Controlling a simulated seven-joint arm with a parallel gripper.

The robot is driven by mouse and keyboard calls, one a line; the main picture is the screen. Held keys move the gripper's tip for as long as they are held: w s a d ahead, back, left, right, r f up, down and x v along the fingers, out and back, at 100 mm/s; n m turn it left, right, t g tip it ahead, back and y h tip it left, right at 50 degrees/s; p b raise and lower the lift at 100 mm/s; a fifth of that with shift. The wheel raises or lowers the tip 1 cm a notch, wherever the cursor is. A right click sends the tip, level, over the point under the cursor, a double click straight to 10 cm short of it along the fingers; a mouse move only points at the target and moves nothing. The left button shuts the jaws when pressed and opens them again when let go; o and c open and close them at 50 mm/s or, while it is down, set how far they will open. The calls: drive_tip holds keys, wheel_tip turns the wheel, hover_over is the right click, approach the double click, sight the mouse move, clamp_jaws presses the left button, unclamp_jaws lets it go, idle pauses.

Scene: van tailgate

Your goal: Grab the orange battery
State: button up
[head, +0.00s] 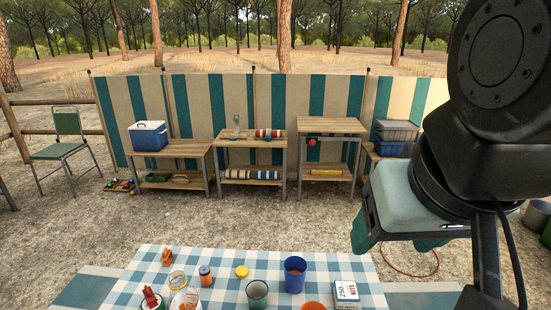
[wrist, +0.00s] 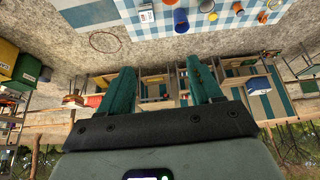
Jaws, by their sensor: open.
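A small upright cylinder with an orange body and a dark top, which looks like the orange battery (head: 205,277), stands on the checked tablecloth at the left of the table in the head view. In the wrist view the table items are tiny at the top edge, and I cannot surely tell the battery among them. My gripper (head: 396,243) is beyond the table's right end, above the ground and well apart from the battery. Its two teal fingers (wrist: 160,75) are spread, with nothing between them in the wrist view.
The checked table (head: 220,262) also holds a yellow lid (head: 242,271), a blue cup (head: 295,274), a green cup (head: 257,293), an orange carved piece (head: 167,256), jars and a white box (head: 346,291). Wooden benches (head: 250,143) stand behind, before a striped windbreak. Bare ground lies between.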

drive_tip(key=w+a+f+m+g+y, duration=0.25)
drive_tip(key=w+a+f, duration=0.35)
drive_tip(key=w, duration=0.4)
drive_tip(key=w+a+f+m+g+y, duration=0.25)
drive_tip(key=w+a+f+g, duration=0.2)
drive_tip(key=w+a, duration=0.5)
drive_tip(key=w+a+f+m+g+y, duration=0.1)
drive_tip(key=w+a+f+m+y, duration=0.1)
drive_tip(key=w+f, duration=0.3)
drive_tip(key=w+a+f+m+y, duration=0.1)
drive_tip(key=w+a+f+m, duration=0.15)
drive_tip(key=f, duration=0.45)
drive_tip(key=m+y, duration=0.5)
drive_tip(key=m, duration=0.1)
approach(201, 283)
drive_tip(key=r, duration=0.2)
drive_tip(key=d+r, duration=0.1)
drive_tip(key=r, duration=0.1)
drive_tip(key=shift+s+d, duration=0.1)
drive_tip(key=shift+s, duration=0.1)
drive_tip(key=shift+a+f+m, duration=0.3)
drive_tip(key=shift+f+m, duration=0.15)
drive_tip(key=x, duration=1)
drive_tip(key=shift+w+a+r, duration=0.15)
drive_tip(key=shift+w+a, duration=0.1)
drive_tip(key=shift+a, duration=0.1)
